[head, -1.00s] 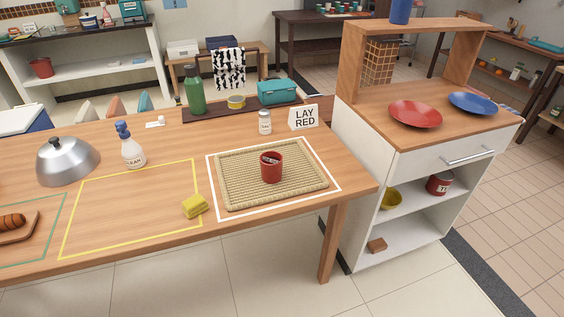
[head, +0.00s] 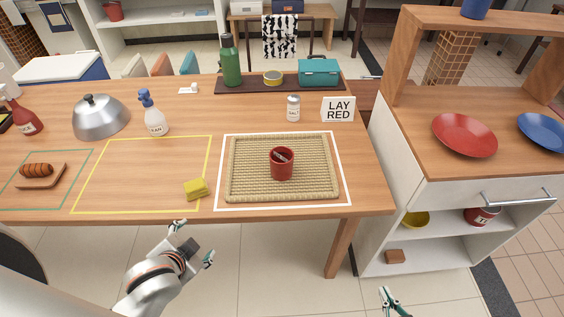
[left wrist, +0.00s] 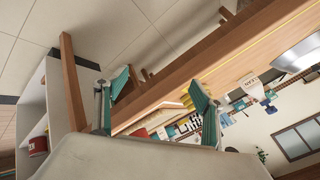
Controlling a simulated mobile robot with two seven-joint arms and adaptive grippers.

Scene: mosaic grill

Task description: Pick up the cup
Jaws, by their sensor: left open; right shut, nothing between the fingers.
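The dark red cup (head: 282,167) stands upright on a woven beige tray (head: 237,187) inside a white outlined square on the wooden table. Something pale shows inside its mouth. My left gripper (head: 193,242) is open in front of the table's near edge, left of and nearer than the cup, and apart from it. Its two teal fingers also show spread in the left wrist view (left wrist: 157,88), where I cannot make out the cup. My right gripper (head: 388,297) is shut and empty at the bottom edge of the head view, and only its tip shows.
A yellow sponge (head: 196,189) lies left of the tray. A salt shaker (head: 293,108) and a "LAY RED" sign (head: 338,109) stand behind it. The table (head: 100,217) has a leg at its right, beside a white cabinet (head: 400,165) with red and blue plates.

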